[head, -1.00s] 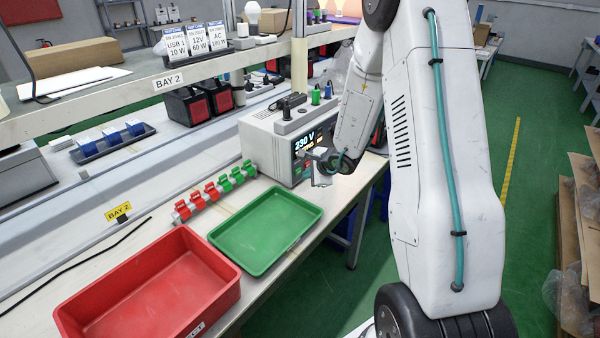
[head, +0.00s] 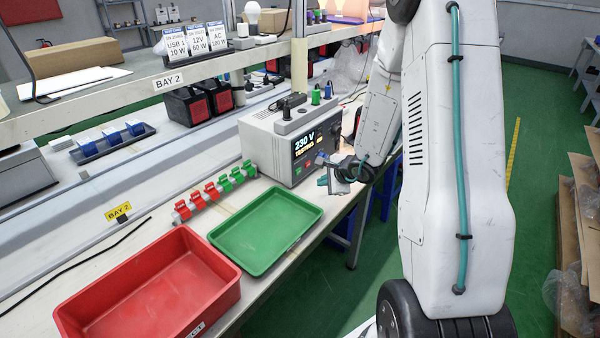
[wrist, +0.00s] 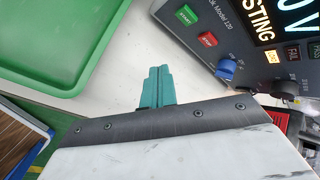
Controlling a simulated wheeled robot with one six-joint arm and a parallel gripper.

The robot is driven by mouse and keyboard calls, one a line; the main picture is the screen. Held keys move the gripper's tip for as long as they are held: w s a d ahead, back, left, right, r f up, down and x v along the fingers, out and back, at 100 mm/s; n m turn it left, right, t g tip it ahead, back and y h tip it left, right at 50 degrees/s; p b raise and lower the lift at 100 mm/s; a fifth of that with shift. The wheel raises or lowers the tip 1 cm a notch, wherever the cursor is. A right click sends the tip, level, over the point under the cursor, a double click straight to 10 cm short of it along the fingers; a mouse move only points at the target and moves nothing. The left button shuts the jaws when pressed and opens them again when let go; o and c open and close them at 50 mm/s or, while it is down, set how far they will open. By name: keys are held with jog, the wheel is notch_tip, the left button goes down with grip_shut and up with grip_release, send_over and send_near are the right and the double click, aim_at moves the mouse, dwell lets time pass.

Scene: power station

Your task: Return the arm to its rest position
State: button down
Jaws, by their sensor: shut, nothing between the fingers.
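My arm stands on the right in the head view, with my gripper (head: 325,171) small beside the front of the grey tester (head: 262,138). The gripper is over the bench edge, to the right of the green tray (head: 268,230). In the wrist view the teal fingers (wrist: 156,88) are together with nothing between them. The tester's front panel (wrist: 235,40), with its green START and red STOP buttons and blue knob, shows at the upper right there. The green tray's corner (wrist: 75,85) shows at the upper left.
A red bin (head: 150,285) stands at the bench's front left. A strip of red and green clips (head: 215,190) lies behind the green tray. The shelf marked BAY 2 (head: 120,92) crosses above the bench. Green floor (head: 545,110) is open at the right.

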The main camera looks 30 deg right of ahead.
dwell(0.4)
jog(key=shift+a+r, duration=0.1)
jog(key=shift+a, duration=0.05)
jog(key=a, duration=0.1)
jog(key=a+y, duration=0.1)
jog(key=s+a+n+y, duration=0.1)
jog(key=shift+a+r, duration=0.25)
jog(key=s+a+r+n+g+y, duration=0.55)
jog(key=s+a+r+n, duration=0.65)
jog(key=a, duration=0.3)
jog(key=s+r+n+g+h, duration=0.1)
jog(key=s+r+n+h, duration=0.3)
jog(key=s, duration=0.5)
jog(key=s+r+n+g+h, duration=0.1)
jog(key=s+r+n+h, duration=0.3)
jog(key=s+r, duration=0.5)
jog(key=shift+s+a+r+n+h, duration=0.2)
jog(key=shift+s+a+n+h, duration=0.2)
jog(key=shift+s+n, duration=0.1)
